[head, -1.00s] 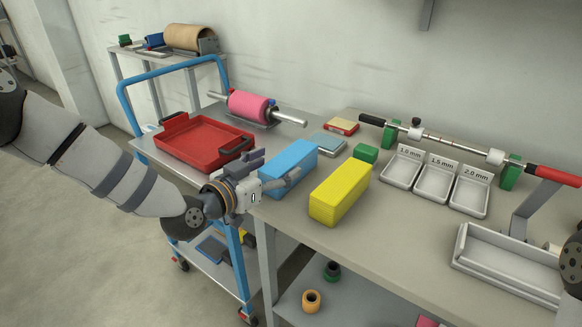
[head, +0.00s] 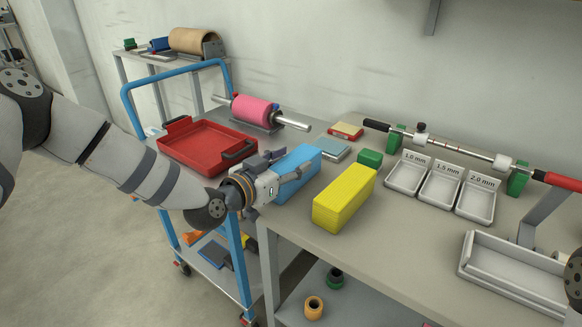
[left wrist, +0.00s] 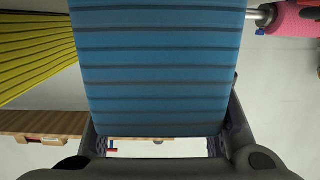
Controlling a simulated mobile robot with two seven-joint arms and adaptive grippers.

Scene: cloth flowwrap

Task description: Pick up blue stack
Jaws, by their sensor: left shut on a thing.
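The blue stack (head: 298,168) is a long blue block on the table, left of the yellow stack. My left gripper (head: 272,178) is at its near end, with its fingers on either side. In the left wrist view the ribbed blue stack (left wrist: 155,65) fills the space between the fingertips of my left gripper (left wrist: 158,138), which is shut on it. In the head view the wrist covers part of its near end. I cannot tell whether the stack is clear of the table. My right gripper is not in view.
The yellow stack (head: 345,197) stands close on the right. A red tray (head: 208,146) lies on the blue cart to the left. A green block (head: 370,159) and a small scale-like pad (head: 333,149) lie behind. White labelled trays (head: 440,186) stand to the right.

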